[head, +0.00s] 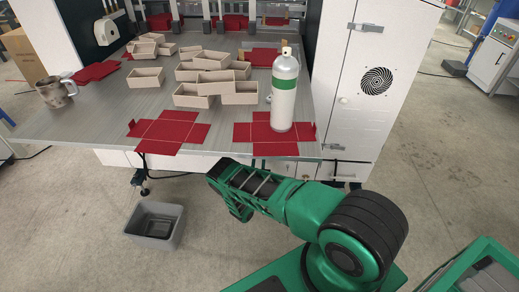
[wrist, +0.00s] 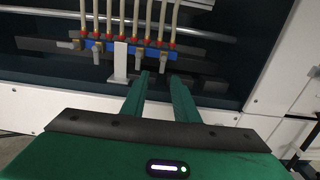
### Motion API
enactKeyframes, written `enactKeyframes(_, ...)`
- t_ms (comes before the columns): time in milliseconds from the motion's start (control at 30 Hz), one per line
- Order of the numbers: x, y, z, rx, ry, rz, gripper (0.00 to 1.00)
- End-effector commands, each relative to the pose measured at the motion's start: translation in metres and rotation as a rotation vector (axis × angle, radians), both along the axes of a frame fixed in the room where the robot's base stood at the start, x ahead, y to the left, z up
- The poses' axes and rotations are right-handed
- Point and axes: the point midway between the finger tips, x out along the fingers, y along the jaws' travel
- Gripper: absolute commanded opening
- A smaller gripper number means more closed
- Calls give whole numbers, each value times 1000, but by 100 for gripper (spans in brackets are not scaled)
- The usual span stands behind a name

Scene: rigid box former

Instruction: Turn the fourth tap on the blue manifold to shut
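The blue manifold (wrist: 111,47) runs across the upper part of the wrist view. Red fittings and pale hoses rise from its top. Grey tap handles show along it: one at the left end (wrist: 68,44) lies sideways, while others (wrist: 97,55), (wrist: 138,58), (wrist: 173,52) point down. Which is the fourth is hard to tell at this size. My gripper (wrist: 159,76) is open and empty, its two green fingers apart, just below the manifold's right half. The fingers appear to touch no handle. In the head view I cannot make out the manifold or my fingertips.
A white bracket (wrist: 120,62) stands in front of the manifold. In the head view, a table (head: 95,125) holds beige boxes (head: 215,60), red flat blanks (head: 170,131), a metal mug (head: 55,92) and a gas bottle (head: 284,95). A grey bin (head: 153,225) stands on the floor.

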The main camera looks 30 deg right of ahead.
Motion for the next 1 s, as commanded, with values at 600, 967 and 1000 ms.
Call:
enactKeyframes(600,61,-51,0,-1,-1,-8,27)
enactKeyframes(967,61,-51,0,0,0,-8,3)
enactKeyframes(1000,61,-51,0,0,0,-8,0)
